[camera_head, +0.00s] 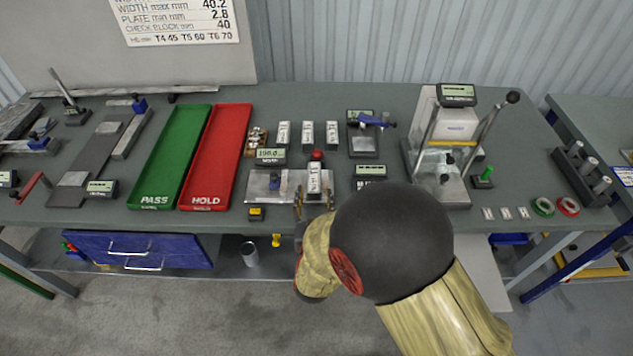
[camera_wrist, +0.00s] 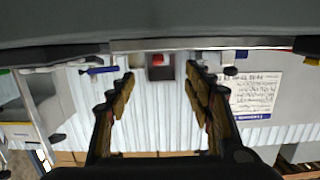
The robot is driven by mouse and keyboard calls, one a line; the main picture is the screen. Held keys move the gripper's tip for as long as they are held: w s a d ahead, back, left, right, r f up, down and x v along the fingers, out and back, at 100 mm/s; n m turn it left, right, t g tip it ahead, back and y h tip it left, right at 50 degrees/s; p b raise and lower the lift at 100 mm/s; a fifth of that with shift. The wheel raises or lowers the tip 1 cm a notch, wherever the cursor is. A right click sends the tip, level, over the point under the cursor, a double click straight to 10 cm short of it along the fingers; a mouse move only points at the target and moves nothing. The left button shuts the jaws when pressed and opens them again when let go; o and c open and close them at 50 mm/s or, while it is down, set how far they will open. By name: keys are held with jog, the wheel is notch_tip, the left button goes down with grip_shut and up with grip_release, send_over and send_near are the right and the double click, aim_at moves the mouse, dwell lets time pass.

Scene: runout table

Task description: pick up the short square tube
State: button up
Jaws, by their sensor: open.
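A short pale block with a label (camera_head: 314,178), which may be the short square tube, stands on a grey metal fixture plate (camera_head: 262,186) near the table's front edge. My gripper (camera_head: 314,203) is open, its brass-coloured fingers just in front of this block, one to each side. In the wrist view, my open gripper (camera_wrist: 161,82) has a small dark square piece with red in it (camera_wrist: 160,70) between and beyond the fingertips. I cannot tell whether the fingers touch anything. My arm hides part of the table's front.
Three similar labelled blocks (camera_head: 307,134) stand in a row behind. A green PASS tray (camera_head: 168,160) and a red HOLD tray (camera_head: 217,160) lie to the left. A lever press (camera_head: 437,160) stands to the right. A red knob (camera_head: 317,155) is close behind the block.

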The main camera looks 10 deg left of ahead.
aim_at(314, 185)
jog(key=x, duration=0.1)
jog(key=b+x, duration=0.1)
jog(key=x, duration=0.3)
jog(key=shift+w+a+r, duration=0.1)
jog(key=shift+a+r, duration=0.05)
jog(key=shift+r, duration=0.2)
jog(key=c, duration=1.4)
